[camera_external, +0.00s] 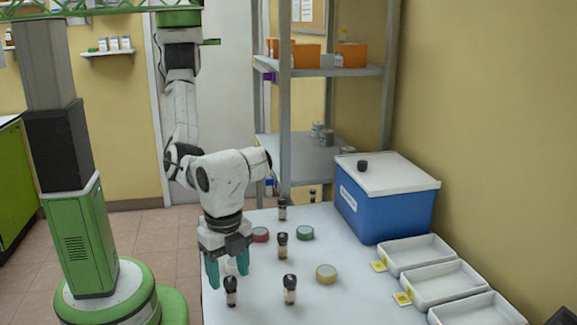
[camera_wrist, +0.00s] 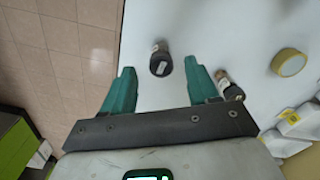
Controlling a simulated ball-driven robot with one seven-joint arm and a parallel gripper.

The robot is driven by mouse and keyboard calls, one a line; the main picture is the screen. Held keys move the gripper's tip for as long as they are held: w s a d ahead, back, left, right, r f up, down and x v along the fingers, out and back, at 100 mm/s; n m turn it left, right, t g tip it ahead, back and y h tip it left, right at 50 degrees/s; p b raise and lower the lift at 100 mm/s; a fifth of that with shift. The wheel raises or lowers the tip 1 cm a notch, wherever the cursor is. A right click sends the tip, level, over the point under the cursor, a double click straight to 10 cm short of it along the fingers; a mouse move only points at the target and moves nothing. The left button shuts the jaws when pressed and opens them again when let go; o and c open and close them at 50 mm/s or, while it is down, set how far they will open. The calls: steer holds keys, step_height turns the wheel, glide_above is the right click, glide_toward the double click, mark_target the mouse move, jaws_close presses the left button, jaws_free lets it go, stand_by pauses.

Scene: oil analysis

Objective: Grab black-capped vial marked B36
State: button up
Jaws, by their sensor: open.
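Several small vials with black caps stand on the white table; in the external view they include a front left vial (camera_external: 231,291), a front middle vial (camera_external: 290,289), a central vial (camera_external: 282,246) and a farther one (camera_external: 282,210). I cannot read B36 on any label. My gripper (camera_external: 228,272) is open and empty, its teal fingers pointing down over the table's left side, close to the front left vial. In the wrist view, a black-capped vial (camera_wrist: 160,60) shows between and just beyond the fingertips of my gripper (camera_wrist: 161,78). Another vial (camera_wrist: 229,86) is beside the right finger.
Rolls of yellow tape (camera_external: 326,273), green tape (camera_external: 305,233) and red tape (camera_external: 261,235) lie among the vials. A blue box (camera_external: 385,211) with a white lid and several white trays (camera_external: 447,283) line the right side. A metal shelf (camera_external: 320,70) stands behind.

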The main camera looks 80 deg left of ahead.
mark_target(231, 292)
steer(key=shift+f+p, duration=0.45)
steer(key=shift+f, duration=2.6)
steer(key=shift+c, duration=0.2)
jaws_close()
